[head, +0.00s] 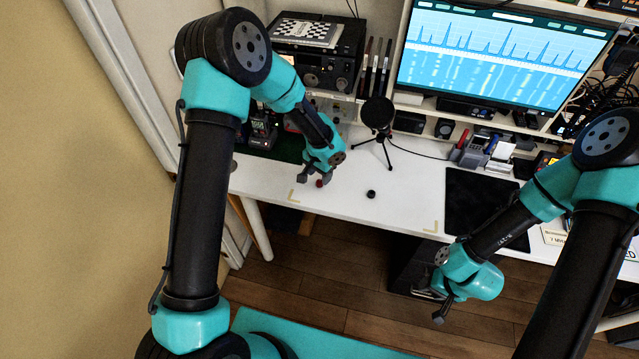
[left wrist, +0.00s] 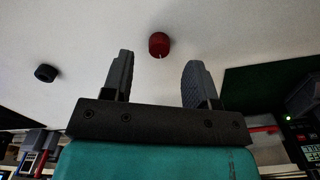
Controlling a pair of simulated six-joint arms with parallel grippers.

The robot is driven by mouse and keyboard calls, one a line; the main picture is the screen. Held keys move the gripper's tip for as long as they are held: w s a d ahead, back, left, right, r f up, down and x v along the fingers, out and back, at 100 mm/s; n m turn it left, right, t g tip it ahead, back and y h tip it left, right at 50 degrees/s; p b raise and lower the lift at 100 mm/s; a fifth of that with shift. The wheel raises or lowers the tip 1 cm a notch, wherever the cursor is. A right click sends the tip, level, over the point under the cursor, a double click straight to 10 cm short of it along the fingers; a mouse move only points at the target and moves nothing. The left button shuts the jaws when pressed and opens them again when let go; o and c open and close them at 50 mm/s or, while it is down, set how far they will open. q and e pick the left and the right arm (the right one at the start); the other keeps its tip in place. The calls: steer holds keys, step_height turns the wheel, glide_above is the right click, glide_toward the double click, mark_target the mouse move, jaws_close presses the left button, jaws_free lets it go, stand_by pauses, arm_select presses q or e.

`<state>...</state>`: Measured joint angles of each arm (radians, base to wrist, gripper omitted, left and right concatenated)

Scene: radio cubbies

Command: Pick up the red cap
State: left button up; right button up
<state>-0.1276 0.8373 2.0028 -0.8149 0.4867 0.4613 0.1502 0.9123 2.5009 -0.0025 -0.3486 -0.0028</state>
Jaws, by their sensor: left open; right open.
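The red cap (head: 319,183) is a small round knob on the white desk, close to the fingertips of my left gripper (head: 314,181) in the head view. In the left wrist view the red cap (left wrist: 159,44) has a small white mark and appears beyond the fingertips, between the lines of the two fingers. My left gripper (left wrist: 160,72) is open and empty there. My right gripper (head: 436,307) is at the lower right, in front of the desk's front edge and away from the cap, open with nothing visible in it.
A black cap (head: 371,194) lies on the desk right of the red one, also in the left wrist view (left wrist: 46,73). A microphone on a tripod (head: 377,115) stands behind. A dark mat (head: 470,190) lies right, a green mat (head: 287,146) left. The desk between is clear.

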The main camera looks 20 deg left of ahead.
mark_target(319, 182)
arm_select(q)
steer(key=shift+f, duration=1.6)
jaws_close()
